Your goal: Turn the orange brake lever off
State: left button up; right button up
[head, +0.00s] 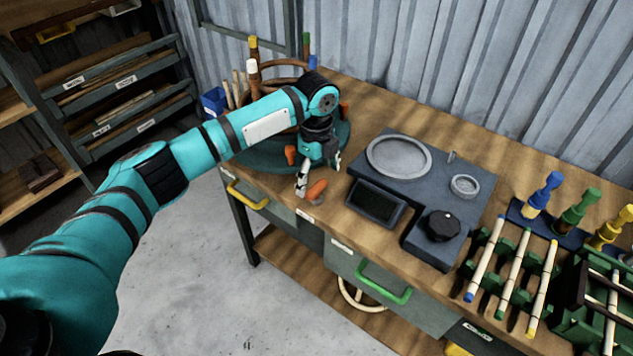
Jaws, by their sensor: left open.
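The orange brake lever (317,190) is near the front edge of the wooden workbench, beside the round dark green bending table (262,157). My left gripper (319,177) points down just above and behind the lever, with its fingers spread and nothing between them. One finger comes down close to the lever's left side; I cannot tell whether it touches. The forearm and wrist hide part of the bending table. My right gripper is not in view.
A dark scale-like unit with a round grey dish (398,158) and a black knob (442,226) stands right of the lever. Racks with coloured-tip rods (513,272) are at the right. Drawer handles, one yellow (248,196) and one green (384,283), stick out in front. Shelves (125,95) stand at the left.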

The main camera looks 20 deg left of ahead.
aim_at(316, 187)
pick_arm(q)
jog(key=shift+f, duration=1.6)
jog(key=c, duration=1.2)
